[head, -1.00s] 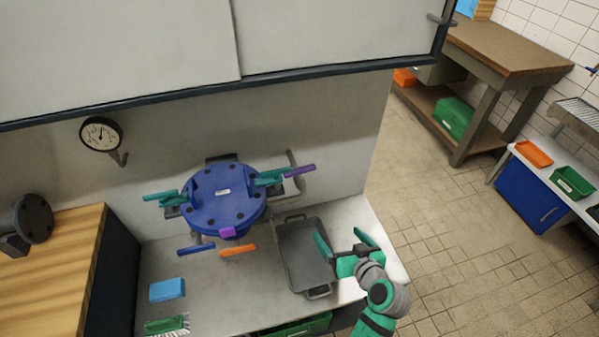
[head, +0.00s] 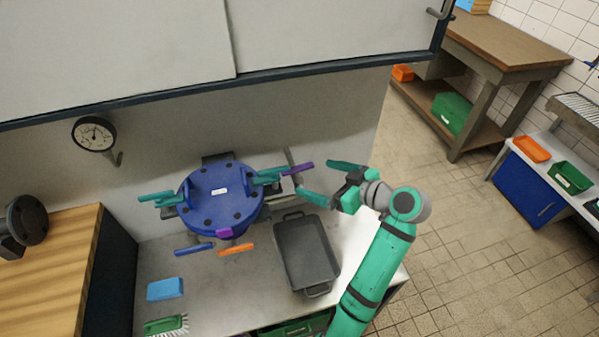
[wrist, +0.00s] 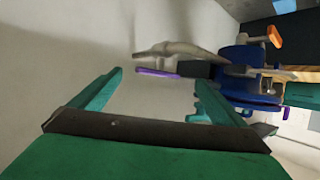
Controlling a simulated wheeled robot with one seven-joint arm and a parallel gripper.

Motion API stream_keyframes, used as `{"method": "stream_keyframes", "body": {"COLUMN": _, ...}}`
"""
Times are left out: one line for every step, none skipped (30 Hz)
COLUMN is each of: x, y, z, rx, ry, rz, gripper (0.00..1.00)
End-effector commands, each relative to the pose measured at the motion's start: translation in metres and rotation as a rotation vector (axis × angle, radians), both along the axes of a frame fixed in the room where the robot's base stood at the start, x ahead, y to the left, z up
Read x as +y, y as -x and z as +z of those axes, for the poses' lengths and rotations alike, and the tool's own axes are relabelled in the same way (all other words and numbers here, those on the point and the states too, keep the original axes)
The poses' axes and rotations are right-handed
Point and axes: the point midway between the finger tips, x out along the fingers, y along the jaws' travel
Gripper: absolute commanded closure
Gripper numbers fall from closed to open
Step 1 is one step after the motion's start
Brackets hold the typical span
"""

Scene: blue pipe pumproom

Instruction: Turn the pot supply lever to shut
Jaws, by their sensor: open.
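A blue round pot-like vessel (head: 222,200) with a bolted lid stands on the bench. Several coloured levers surround it; no readable label shows which is the pot supply lever. A purple-handled lever (head: 303,167) sticks out at its right, beside a grey pipe. Orange (head: 237,250) and blue (head: 195,249) handles are in front. My gripper (head: 316,177) is open and empty, just right of the purple lever. In the wrist view, the purple handle (wrist: 157,72) appears between the open fingertips (wrist: 158,78), seemingly beyond them; contact cannot be told.
A dark tray (head: 307,255) lies on the bench below my gripper. A blue block (head: 165,289) and a green brush (head: 166,326) lie at front left. A gauge (head: 94,134) is on the wall behind. A cabinet (head: 330,35) overhangs the back. Open floor is at right.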

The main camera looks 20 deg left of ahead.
Motion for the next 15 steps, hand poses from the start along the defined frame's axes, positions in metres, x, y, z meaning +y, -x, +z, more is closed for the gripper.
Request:
{"method": "stream_keyframes", "body": {"x": 0.011, "y": -0.003, "z": -0.004, "rx": 0.001, "ry": 0.0, "rz": 0.005, "gripper": 0.05}}
{"method": "stream_keyframes", "body": {"x": 0.015, "y": -0.005, "z": -0.006, "rx": 0.001, "ry": 0.0, "rz": 0.005, "gripper": 0.05}}
{"method": "stream_keyframes", "body": {"x": 0.021, "y": -0.008, "z": -0.009, "rx": 0.001, "ry": -0.001, "rz": 0.004, "gripper": 0.05}}
{"method": "stream_keyframes", "body": {"x": 0.026, "y": -0.01, "z": -0.011, "rx": 0.002, "ry": 0.0, "rz": 0.005, "gripper": 0.05}}
{"method": "stream_keyframes", "body": {"x": 0.03, "y": -0.011, "z": -0.013, "rx": 0.002, "ry": -0.001, "rz": 0.005, "gripper": 0.05}}
{"method": "stream_keyframes", "body": {"x": 0.036, "y": -0.014, "z": -0.015, "rx": 0.001, "ry": -0.002, "rz": 0.004, "gripper": 0.05}}
{"method": "stream_keyframes", "body": {"x": 0.039, "y": -0.015, "z": -0.017, "rx": 0.002, "ry": -0.001, "rz": 0.005, "gripper": 0.05}}
{"method": "stream_keyframes", "body": {"x": 0.043, "y": -0.017, "z": -0.019, "rx": 0.002, "ry": 0.0, "rz": 0.005, "gripper": 0.05}}
{"method": "stream_keyframes", "body": {"x": 0.047, "y": -0.019, "z": -0.02, "rx": 0.001, "ry": -0.001, "rz": 0.004, "gripper": 0.05}}
{"method": "stream_keyframes", "body": {"x": 0.05, "y": -0.02, "z": -0.022, "rx": 0.001, "ry": 0.0, "rz": 0.003, "gripper": 0.05}}
{"method": "stream_keyframes", "body": {"x": 0.052, "y": -0.021, "z": -0.023, "rx": 0.001, "ry": -0.001, "rz": 0.004, "gripper": 0.05}}
{"method": "stream_keyframes", "body": {"x": 0.055, "y": -0.023, "z": -0.024, "rx": 0.001, "ry": 0.0, "rz": 0.004, "gripper": 0.05}}
{"method": "stream_keyframes", "body": {"x": 0.057, "y": -0.023, "z": -0.025, "rx": 0.001, "ry": 0.0, "rz": 0.004, "gripper": 0.05}}
{"method": "stream_keyframes", "body": {"x": 0.059, "y": -0.024, "z": -0.025, "rx": 0.0, "ry": -0.001, "rz": 0.003, "gripper": 0.05}}
{"method": "stream_keyframes", "body": {"x": 0.06, "y": -0.025, "z": -0.026, "rx": 0.0, "ry": -0.001, "rz": 0.003, "gripper": 0.05}}
